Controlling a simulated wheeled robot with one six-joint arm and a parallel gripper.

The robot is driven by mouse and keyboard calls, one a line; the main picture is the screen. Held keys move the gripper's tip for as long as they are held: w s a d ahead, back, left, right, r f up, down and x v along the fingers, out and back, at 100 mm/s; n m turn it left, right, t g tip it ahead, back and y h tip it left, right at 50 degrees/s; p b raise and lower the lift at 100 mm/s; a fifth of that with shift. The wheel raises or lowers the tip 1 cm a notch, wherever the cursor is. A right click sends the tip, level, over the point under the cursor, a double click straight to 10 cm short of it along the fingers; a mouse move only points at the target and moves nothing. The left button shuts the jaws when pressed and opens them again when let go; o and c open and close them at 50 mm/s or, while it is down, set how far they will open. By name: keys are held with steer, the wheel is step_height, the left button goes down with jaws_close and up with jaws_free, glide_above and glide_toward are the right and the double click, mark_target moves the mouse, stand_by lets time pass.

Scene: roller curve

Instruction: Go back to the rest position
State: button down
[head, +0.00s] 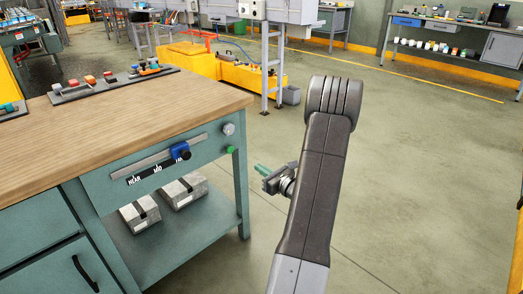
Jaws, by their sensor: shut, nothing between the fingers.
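My arm rises from the bottom of the head view, right of the workbench (110,120), and bends over at its top. My gripper (263,170) shows left of the arm link, over the open floor just right of the bench's front corner. It points left toward the bench and is shut, with nothing held. It looks apart from the bench. Part of the wrist is hidden behind the arm link.
The bench front has a slide rail with a blue slider (180,151) near its right end, a grey knob (228,129) and a green knob (230,149). Grey boxes (184,191) lie on the lower shelf. The floor (420,190) to the right is clear.

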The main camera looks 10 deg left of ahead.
mark_target(231, 150)
stand_by(0.3)
steer(key=x, duration=1.3)
steer(key=shift+w+a+b, duration=0.15)
steer(key=shift+a+b, duration=0.05)
steer(key=shift+b, duration=0.1)
